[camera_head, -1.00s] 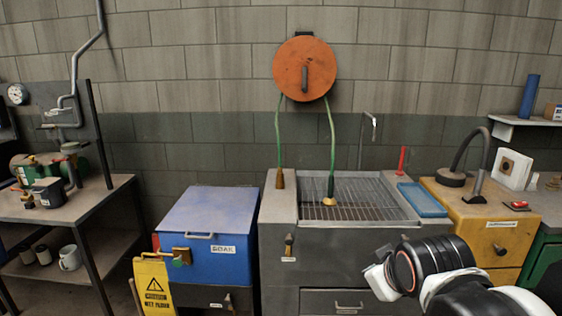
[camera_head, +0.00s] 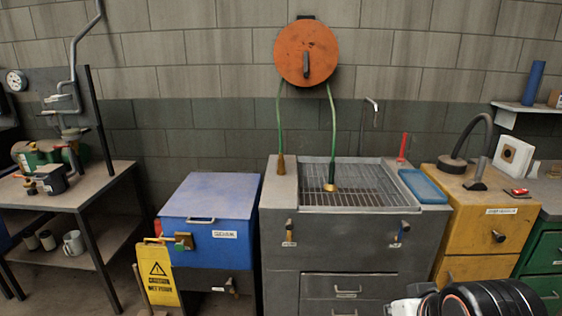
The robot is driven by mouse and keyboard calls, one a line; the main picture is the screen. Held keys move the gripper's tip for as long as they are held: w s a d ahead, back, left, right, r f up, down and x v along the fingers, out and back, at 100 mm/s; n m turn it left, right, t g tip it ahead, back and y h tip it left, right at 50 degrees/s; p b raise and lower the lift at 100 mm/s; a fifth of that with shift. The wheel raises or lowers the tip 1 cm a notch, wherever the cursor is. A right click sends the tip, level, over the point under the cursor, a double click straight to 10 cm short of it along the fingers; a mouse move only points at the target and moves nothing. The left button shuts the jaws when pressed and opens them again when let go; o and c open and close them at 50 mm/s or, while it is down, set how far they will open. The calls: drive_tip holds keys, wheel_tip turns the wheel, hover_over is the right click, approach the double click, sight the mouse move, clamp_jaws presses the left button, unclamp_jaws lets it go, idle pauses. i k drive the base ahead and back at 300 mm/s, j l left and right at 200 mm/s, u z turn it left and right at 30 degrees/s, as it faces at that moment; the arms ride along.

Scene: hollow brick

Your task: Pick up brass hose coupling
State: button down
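Two green hoses hang from the orange round reel (camera_head: 306,51) on the wall. The left hose ends in a brass-coloured tapered fitting (camera_head: 281,165) standing on the left rim of the grey sink cabinet. The right hose ends in a dark sleeve with a brass-coloured fitting (camera_head: 330,187) at the sink grate. I cannot tell which fitting is the brass hose coupling. A black and white part of my arm shows at the bottom right edge, well apart from both. My gripper's fingers do not show.
The grey sink cabinet (camera_head: 280,188) has a wire grate and a blue tray (camera_head: 422,186) at its right. A red upright object (camera_head: 403,147) stands behind. A blue box (camera_head: 207,205) and yellow wet-floor sign (camera_head: 158,278) are left. A yellow cabinet (camera_head: 487,228) is right.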

sight(281, 163)
drive_tip(key=i+j+z, duration=0.15)
drive_tip(key=i+j, duration=0.5)
drive_tip(key=i, duration=0.15)
drive_tip(key=i+j+z, duration=0.15)
drive_tip(key=i+j, duration=0.55)
drive_tip(key=i+j+z, duration=0.15)
drive_tip(key=i+j, duration=0.55)
drive_tip(key=j, duration=0.2)
